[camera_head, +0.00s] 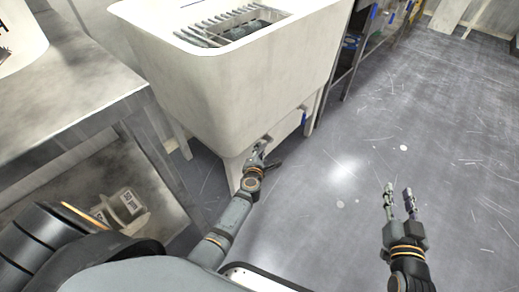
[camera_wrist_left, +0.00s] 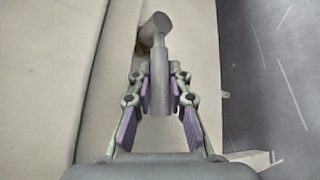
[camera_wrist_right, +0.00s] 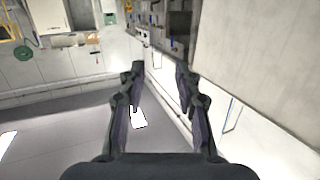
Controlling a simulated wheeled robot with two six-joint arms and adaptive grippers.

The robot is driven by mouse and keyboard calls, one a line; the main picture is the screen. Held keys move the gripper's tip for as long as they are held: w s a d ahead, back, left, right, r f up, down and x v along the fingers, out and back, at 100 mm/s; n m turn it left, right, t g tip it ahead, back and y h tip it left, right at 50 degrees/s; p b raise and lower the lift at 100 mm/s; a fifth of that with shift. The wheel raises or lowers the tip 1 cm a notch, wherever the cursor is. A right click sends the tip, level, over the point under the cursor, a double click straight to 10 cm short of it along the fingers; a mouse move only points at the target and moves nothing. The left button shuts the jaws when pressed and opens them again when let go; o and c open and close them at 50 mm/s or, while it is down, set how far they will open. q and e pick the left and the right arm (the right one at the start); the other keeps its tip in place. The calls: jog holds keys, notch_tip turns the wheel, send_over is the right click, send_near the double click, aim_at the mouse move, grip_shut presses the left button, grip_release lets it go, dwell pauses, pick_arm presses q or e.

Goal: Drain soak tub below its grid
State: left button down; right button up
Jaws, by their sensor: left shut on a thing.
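The soak tub (camera_head: 245,85) is a large off-white basin on legs at the top centre of the head view. A metal grid (camera_head: 215,32) shows in its open top; the water level cannot be told. My left gripper (camera_head: 260,150) is at the tub's lower front. In the left wrist view my left gripper (camera_wrist_left: 160,92) is shut on a grey valve handle (camera_wrist_left: 158,85), whose round end (camera_wrist_left: 155,27) meets the tub's pale wall (camera_wrist_left: 110,110). My right gripper (camera_head: 398,190) is open and empty over the floor, right of the tub; its fingers also show apart in the right wrist view (camera_wrist_right: 158,80).
A metal bench (camera_head: 65,85) stands at the left, with a labelled box (camera_head: 122,205) on its lower shelf. A shelf rack with blue items (camera_head: 350,45) is behind the tub at right. The scratched grey floor (camera_head: 430,120) is clear at right.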

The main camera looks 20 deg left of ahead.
pick_arm(q)
jog(key=shift+r+p, duration=0.1)
jog(key=shift+p, duration=0.6)
pick_arm(e)
jog(key=s+f+g, duration=0.7)
jog(key=s+f, duration=0.1)
jog(key=f, duration=0.5)
jog(key=shift+a+f, duration=0.35)
jog(key=shift+a, duration=0.05)
pick_arm(q)
jog(key=c, duration=1.5)
grip_release()
